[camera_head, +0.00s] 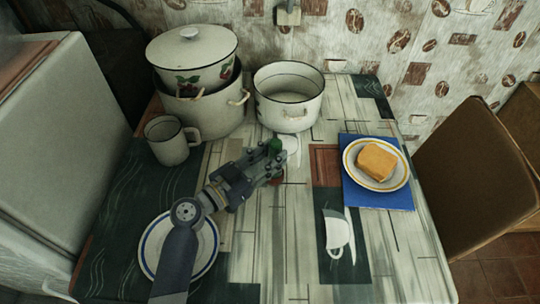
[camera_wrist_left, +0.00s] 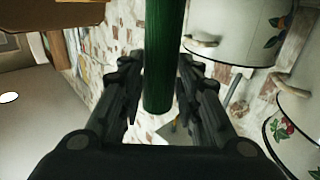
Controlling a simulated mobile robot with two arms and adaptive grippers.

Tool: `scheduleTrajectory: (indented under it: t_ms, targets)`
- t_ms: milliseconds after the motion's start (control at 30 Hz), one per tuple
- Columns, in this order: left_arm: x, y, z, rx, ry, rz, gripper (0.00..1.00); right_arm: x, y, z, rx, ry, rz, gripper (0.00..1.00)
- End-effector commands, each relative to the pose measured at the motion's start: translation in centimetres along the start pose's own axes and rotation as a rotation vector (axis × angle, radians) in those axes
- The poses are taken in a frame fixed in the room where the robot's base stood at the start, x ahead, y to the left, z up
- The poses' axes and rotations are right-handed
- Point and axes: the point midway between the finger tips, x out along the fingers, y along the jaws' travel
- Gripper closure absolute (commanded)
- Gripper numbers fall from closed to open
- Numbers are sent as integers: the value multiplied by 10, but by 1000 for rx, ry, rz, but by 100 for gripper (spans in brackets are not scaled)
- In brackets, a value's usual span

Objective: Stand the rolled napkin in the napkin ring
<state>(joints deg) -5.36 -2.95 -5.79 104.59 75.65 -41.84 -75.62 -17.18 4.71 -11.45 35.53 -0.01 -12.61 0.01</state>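The rolled napkin is a dark green cylinder; its green end (camera_head: 275,146) shows at the fingertips in the head view. In the left wrist view the napkin (camera_wrist_left: 163,55) runs between the fingers, from the top edge to a rounded end. My left gripper (camera_head: 268,158) is over the middle of the table, with its fingers close on both sides of the napkin; it appears shut on it. The napkin's far end is out of the wrist view and hidden in the head view. I cannot make out a napkin ring. My right gripper is not in view.
A white pot (camera_head: 288,112) stands behind the gripper, with stacked fruit-decorated pots (camera_head: 205,118) and a mug (camera_head: 168,148) to its left. A plate (camera_head: 152,243) lies under my left arm. Bread (camera_head: 376,161) sits on a plate on a blue mat (camera_head: 380,197). The front right table is clear.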

Motion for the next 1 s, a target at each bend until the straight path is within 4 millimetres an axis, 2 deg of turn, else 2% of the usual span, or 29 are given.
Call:
scheduleTrajectory:
  t_ms: [467, 567, 1000]
  targets:
    - [0, 0, -4, 1, 1, 1, 50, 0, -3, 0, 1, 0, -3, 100]
    - [0, 0, -15, 5, 1, 2, 50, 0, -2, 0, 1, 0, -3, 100]
    - [0, 0, -84, 4, 3, 1, 50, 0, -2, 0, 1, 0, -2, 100]
